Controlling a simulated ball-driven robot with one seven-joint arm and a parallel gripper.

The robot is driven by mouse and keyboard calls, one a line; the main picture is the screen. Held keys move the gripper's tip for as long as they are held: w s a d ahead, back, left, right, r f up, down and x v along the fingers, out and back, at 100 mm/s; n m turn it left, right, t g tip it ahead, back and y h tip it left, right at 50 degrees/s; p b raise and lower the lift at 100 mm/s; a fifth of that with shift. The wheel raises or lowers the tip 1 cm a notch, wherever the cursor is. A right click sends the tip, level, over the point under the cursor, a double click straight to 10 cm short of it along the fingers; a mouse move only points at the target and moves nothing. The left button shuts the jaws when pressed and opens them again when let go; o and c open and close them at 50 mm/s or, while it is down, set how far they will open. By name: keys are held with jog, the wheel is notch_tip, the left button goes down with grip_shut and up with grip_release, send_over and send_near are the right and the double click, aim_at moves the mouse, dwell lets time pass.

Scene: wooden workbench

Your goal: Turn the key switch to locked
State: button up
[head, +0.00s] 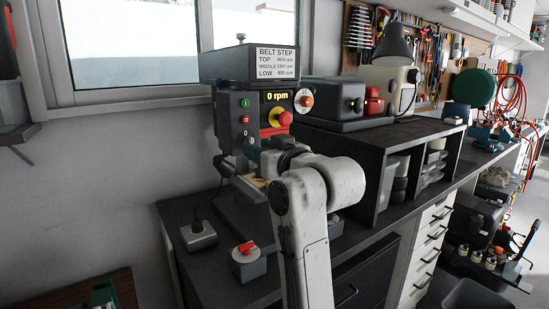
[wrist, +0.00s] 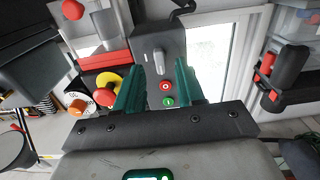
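The key switch shows in the wrist view as a small grey upright key (wrist: 159,62) on the side panel of the drill press head, which appears upside down there. My gripper (wrist: 160,67) is open, its two green fingers on either side of the key in the picture. I cannot tell whether they reach around the key or stop short of it. No contact shows. In the head view my gripper (head: 252,150) is at the lower part of the control panel (head: 232,118), and my arm and gripper partly hide that area. The key's locked mark is not readable.
Close to the key are a red button (wrist: 165,86) and a green button (wrist: 168,101). A red emergency stop (head: 280,118) on a yellow ring and an orange knob (head: 307,101) are on the front. A box with a red knob (head: 246,248) stands on the bench below.

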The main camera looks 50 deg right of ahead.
jog(key=v, duration=0.7)
jog(key=shift+s, duration=0.25)
jog(key=shift+a, duration=0.1)
jog(key=s+a+f+g+y, duration=0.1)
jog(key=a+f+g, duration=0.2)
jog(key=f, duration=0.7)
jog(key=s+a+f+n+g+y, duration=0.1)
jog(key=s+a+f+g+y, duration=0.15)
jog(key=f, duration=0.85)
jog(key=s+a+f+g, duration=0.1)
jog(key=a+f+g, duration=0.2)
jog(key=f, duration=0.7)
jog(key=s+a+f+g, duration=0.3)
jog(key=s+f+g, duration=0.1)
jog(key=s+f, duration=0.5)
jog(key=s+a+f+n+g+y, duration=0.1)
jog(key=s+a+f+g, duration=0.2)
jog(key=s+f, duration=0.7)
jog(key=shift+s+n+g, duration=0.3)
jog(key=shift+s+g, duration=0.15)
jog(key=shift+s, duration=0.25)
